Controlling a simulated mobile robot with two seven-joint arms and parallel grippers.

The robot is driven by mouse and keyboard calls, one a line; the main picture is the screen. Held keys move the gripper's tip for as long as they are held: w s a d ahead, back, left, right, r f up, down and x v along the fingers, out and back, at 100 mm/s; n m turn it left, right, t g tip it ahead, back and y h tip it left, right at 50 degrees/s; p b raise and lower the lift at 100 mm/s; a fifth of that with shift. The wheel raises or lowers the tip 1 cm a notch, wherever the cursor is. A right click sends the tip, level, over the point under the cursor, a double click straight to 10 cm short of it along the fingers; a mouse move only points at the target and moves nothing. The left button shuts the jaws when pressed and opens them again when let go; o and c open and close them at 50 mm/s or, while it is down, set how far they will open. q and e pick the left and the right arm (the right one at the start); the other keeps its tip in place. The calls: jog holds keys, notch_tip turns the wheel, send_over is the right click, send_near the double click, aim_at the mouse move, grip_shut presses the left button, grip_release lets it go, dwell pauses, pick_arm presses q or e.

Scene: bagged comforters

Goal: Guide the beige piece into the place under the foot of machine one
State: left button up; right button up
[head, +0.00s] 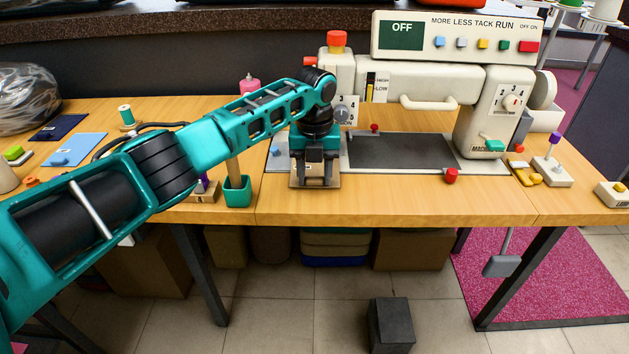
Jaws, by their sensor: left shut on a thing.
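Machine one is the large cream sewing machine (425,82) on the wooden table, with a panel reading OFF above it. Its dark bed plate (400,151) lies flat in front. Its foot is hidden behind my arm and gripper. My left gripper (315,180) points down at the left end of the bed, near the table's front edge. It is shut on the beige piece (297,183), of which only small parts show around the fingers. I cannot tell whether the piece touches the table. My right gripper is not in view.
A teal cup (237,191) stands just left of the gripper. A red knob (450,175) sits at the bed's front edge, and a small red pin (374,128) behind the plate. Yellow pieces (525,174) lie to the right. The wooden front strip (390,203) is clear.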

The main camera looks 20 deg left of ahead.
pick_arm(q)
jog(key=shift+w, duration=0.25)
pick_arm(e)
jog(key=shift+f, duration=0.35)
pick_arm(q)
jog(key=shift+f, duration=0.1)
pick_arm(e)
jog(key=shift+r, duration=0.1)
pick_arm(q)
jog(key=o, duration=1.1)
jog(key=shift+o, duration=0.3)
jog(key=o, duration=0.4)
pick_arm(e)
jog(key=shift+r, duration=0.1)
pick_arm(q)
jog(key=shift+r, duration=0.25)
jog(key=shift+r+p, duration=3.25)
jog(key=shift+p, duration=0.35)
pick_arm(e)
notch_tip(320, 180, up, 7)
